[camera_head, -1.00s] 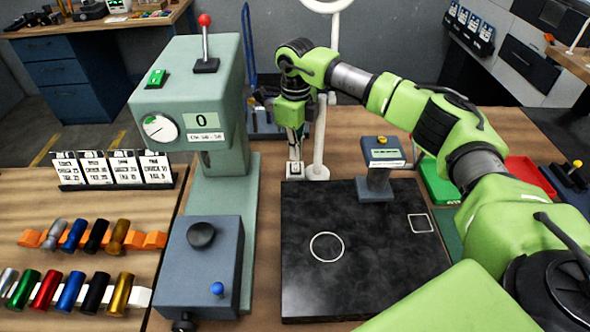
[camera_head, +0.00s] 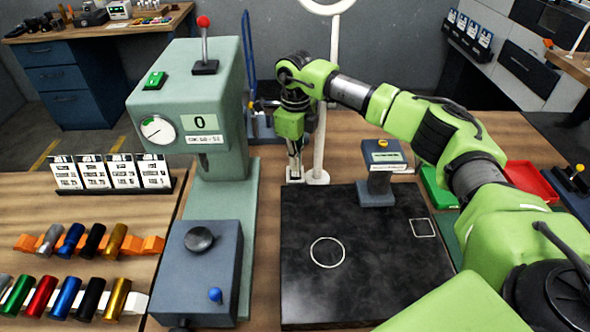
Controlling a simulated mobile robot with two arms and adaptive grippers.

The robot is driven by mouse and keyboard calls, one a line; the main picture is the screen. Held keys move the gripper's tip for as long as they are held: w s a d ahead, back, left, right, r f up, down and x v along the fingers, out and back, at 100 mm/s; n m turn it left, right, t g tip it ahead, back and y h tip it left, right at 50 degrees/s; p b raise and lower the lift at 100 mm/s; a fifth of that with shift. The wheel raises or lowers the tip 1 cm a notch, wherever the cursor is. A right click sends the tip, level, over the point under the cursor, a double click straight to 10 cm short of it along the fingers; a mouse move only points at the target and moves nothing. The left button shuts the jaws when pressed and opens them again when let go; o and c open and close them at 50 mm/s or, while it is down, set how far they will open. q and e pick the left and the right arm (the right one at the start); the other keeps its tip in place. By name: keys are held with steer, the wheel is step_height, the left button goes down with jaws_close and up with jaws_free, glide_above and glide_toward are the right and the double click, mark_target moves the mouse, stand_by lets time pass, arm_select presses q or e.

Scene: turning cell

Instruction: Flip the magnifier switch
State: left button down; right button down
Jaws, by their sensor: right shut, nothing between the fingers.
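The magnifier is a white ring (camera_head: 327,4) on a white post (camera_head: 321,130) with a round base (camera_head: 317,177), and the top of the ring is cut off by the picture's edge. A small pale switch box (camera_head: 294,178) sits just left of the base. My right gripper (camera_head: 296,171) points down over this box, left of the post, with its fingers shut and empty. Its tips are at or just above the box; I cannot tell whether they touch. The switch lever is hidden or too small to make out. My left gripper is not in view.
A green press-like machine (camera_head: 220,130) with a red-knobbed lever stands close on the left. A black slab (camera_head: 365,260) lies in front, with a blue-grey stand (camera_head: 377,185) at its back edge. Green (camera_head: 435,185) and red (camera_head: 530,178) trays are on the right.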

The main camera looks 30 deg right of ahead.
mark_target(295, 173)
steer(key=shift+f+b, duration=0.75)
steer(key=shift+f, duration=0.45)
stand_by(1.0)
steer(key=shift+r, duration=0.2)
steer(key=shift+r+p, duration=0.8)
steer(key=shift+r, duration=0.1)
steer(key=shift+r+p, duration=1.45)
steer(key=shift+r, duration=1)
